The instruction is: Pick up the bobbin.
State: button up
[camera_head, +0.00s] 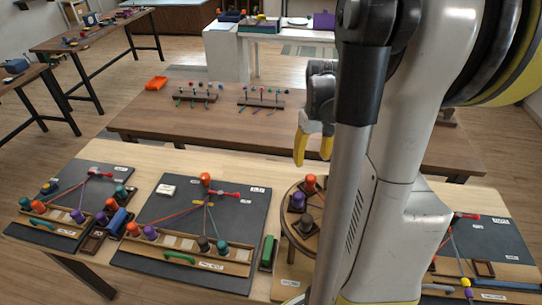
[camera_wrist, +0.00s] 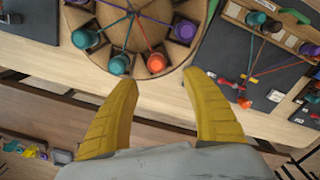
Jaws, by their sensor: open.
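My gripper (camera_head: 312,160) has two yellow fingers and hangs open and empty above the far side of the front table. In the wrist view my gripper (camera_wrist: 161,82) points toward a round wooden stand (camera_wrist: 115,68) that carries several bobbins joined by cords. An orange bobbin (camera_wrist: 156,62) sits at the stand's rim, just beyond the fingertips, apart from them. Beside it are teal bobbins (camera_wrist: 119,64) and a purple one (camera_wrist: 185,30). In the head view the stand (camera_head: 292,240) shows orange (camera_head: 310,182) and purple (camera_head: 298,200) bobbins; my arm hides its right part.
Dark boards (camera_head: 240,203) with wooden racks (camera_head: 180,258) of bobbins and stretched cords lie left of the stand. A green block (camera_head: 267,252) stands between. Another board (camera_head: 490,238) lies right of my arm. A second table (camera_head: 240,128) behind holds small cord racks.

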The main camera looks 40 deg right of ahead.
aim_at(312, 178)
jog(key=f, duration=0.3)
jog(key=f+b, duration=0.1)
jog(key=shift+s+d+f, duration=0.15)
jog(key=shift+s, duration=0.25)
notch_tip(312, 178, down, 6)
jog(key=shift+d+f+b, duration=0.1)
jog(key=shift+f+b, duration=0.05)
jog(key=shift+b, duration=0.85)
grip_shut()
